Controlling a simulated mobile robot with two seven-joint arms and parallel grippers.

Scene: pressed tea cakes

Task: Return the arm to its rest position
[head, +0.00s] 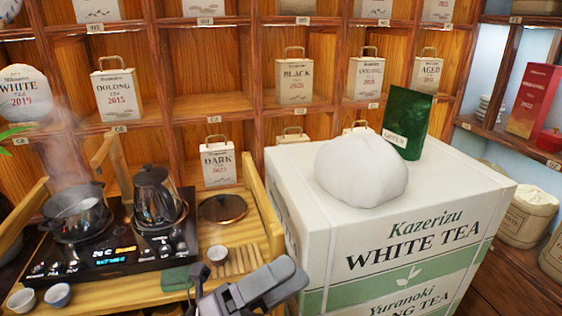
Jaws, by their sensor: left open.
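My left gripper (248,288) shows at the bottom centre, in front of the tea stand (262,215) and left of the white tea box (337,252). It is open, and I see nothing held in it. The rest of my left arm is mostly cut off by the lower edge of the picture. A round white wrapped bundle (362,168) sits on top of the box, apart from the gripper. A green packet (407,122) stands upright behind it on the box. My right gripper is not in view.
On the stand, a steaming pot (77,213) and a dark kettle (157,195) are on a black cooktop (100,262). A small cup (217,254) stands close to the gripper. Wooden shelves (215,105) with tea bags fill the back. Sacks (528,217) stand at right.

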